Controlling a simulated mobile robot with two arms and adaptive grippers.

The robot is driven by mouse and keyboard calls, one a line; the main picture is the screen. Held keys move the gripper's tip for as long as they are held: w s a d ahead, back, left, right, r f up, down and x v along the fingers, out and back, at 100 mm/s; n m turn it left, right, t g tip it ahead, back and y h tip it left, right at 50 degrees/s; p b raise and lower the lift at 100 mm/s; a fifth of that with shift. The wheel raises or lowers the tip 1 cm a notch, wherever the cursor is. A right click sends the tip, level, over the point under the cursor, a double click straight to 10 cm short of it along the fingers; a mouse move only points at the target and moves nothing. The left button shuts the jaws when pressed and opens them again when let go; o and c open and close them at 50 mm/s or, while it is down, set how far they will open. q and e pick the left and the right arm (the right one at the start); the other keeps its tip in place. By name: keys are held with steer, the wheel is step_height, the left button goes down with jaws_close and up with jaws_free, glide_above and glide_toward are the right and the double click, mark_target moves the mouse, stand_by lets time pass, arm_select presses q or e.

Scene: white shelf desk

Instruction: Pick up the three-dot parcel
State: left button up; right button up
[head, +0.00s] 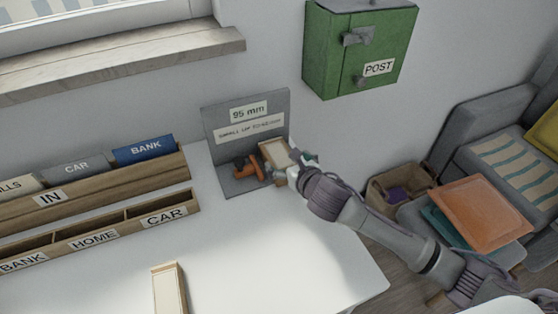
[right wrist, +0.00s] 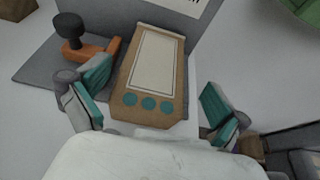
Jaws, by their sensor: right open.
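The three-dot parcel (right wrist: 152,75) is a brown box with a pale label and a row of three teal dots on the end nearest the right wrist camera. In the head view the parcel (head: 273,153) is at the grey stand, partly hidden by my right gripper (head: 291,168). In the right wrist view my right gripper (right wrist: 153,90) is open, with one teal-padded finger on each side of the parcel. Gaps show between the pads and the parcel's sides, so it is not gripped. My left gripper is not in view.
An orange stamp with a dark knob (right wrist: 90,45) stands close left of the parcel on the grey stand (head: 215,128). Wooden letter sorters (head: 100,232) are at left. A pale wooden tray (head: 168,290) lies in front. A green post box (head: 345,55) hangs behind. The desk's middle is clear.

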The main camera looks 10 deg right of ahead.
mark_target(281, 158)
steer(key=x, duration=0.5)
steer(key=shift+a, duration=0.25)
steer(key=shift+s, duration=0.15)
steer(key=c, duration=1.4)
